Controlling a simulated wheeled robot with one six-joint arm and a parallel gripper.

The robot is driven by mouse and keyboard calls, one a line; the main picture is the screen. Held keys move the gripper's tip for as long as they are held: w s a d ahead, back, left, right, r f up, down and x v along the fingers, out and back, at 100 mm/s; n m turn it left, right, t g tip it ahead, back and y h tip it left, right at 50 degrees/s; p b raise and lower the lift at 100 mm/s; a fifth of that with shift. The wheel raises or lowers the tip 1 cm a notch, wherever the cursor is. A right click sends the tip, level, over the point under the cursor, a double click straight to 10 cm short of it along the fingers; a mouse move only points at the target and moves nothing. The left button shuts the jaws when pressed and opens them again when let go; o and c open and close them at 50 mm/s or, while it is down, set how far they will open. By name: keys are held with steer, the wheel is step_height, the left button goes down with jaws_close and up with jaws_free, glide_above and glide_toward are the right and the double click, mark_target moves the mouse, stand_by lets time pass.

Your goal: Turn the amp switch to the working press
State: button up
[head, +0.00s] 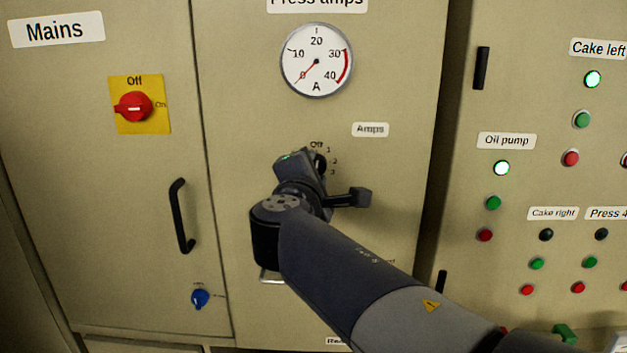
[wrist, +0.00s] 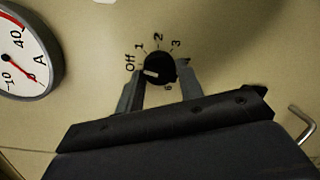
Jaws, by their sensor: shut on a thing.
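The amp switch is a round black knob (wrist: 160,68) with a white pointer mark. In the wrist view its pointer lies toward the Off label, with 1, 2 and 3 around the dial. In the head view the knob (head: 321,164) is mostly hidden by my gripper (head: 314,163), below the Amps label (head: 370,129). My gripper (wrist: 160,80) is shut on the knob, one finger on each side. The press amps meter (head: 316,61) has its needle near 0. It is partly visible in the wrist view (wrist: 22,58).
The red mains switch (head: 133,106) and a black door handle (head: 182,215) are on the left. The cake right lamp (head: 546,235) and Press 4 lamp (head: 601,234) are dark.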

steer(key=shift+r+m+g+b, duration=0.1)
steer(key=shift+m+g+b, duration=0.2)
steer(key=shift+m+b, duration=2.25)
steer(key=shift+r+m, duration=0.1)
steer(key=shift+m, duration=0.25)
steer(key=o, duration=1)
steer(key=shift+c, duration=0.2)
steer(key=s+a+b, duration=0.1)
steer(key=s, duration=0.9)
steer(key=shift+s+a+r, duration=0.15)
steer(key=shift+s+r, duration=0.25)
